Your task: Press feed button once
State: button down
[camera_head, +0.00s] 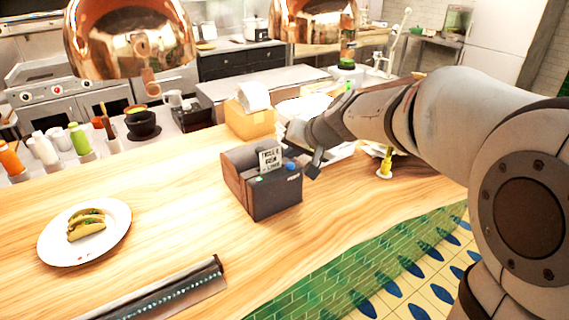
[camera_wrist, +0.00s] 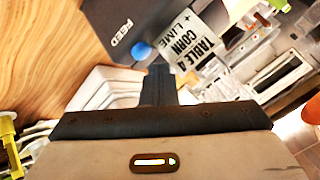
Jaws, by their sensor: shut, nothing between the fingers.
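A dark ticket printer (camera_head: 272,203) stands on the wooden counter, with a printed ticket (camera_head: 269,157) sticking up from its top. In the wrist view, the blue button (camera_wrist: 141,50) sits beside the word FEED on the printer (camera_wrist: 108,22). My gripper (camera_head: 313,172) is shut and empty, just right of the button. In the wrist view, the fingertips (camera_wrist: 158,72) are close below and right of the button; I cannot tell whether they touch it.
A plate (camera_head: 113,243) with tacos lies on the left of the counter (camera_head: 170,190). A dark ticket rail (camera_head: 165,295) lies at the front. A yellow box (camera_head: 249,121) stands behind the printer, and a small yellow bottle (camera_head: 386,162) stands to the right. Copper lamps (camera_head: 128,38) hang above.

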aim_at(293, 170)
notch_tip(293, 170, up, 5)
jog(key=p, duration=0.3)
dwell(0.7)
jog(key=s+d+f+g+h, duration=0.1)
jog(key=s+d+f+h, duration=0.1)
jog(key=s, duration=0.6)
jog(key=s+d+f+g+h, duration=0.1)
jog(key=s+d+f+h, duration=0.1)
jog(key=s+d+f, duration=0.2)
jog(key=s+d+f+n+g+h, duration=0.1)
jog(key=s+d+f+h, duration=0.1)
jog(key=s+d, duration=0.6)
jog(key=s+f, duration=0.1)
jog(key=s, duration=0.4)
jog(key=shift+s+d+g, duration=0.25)
jog(key=shift+g, duration=0.15)
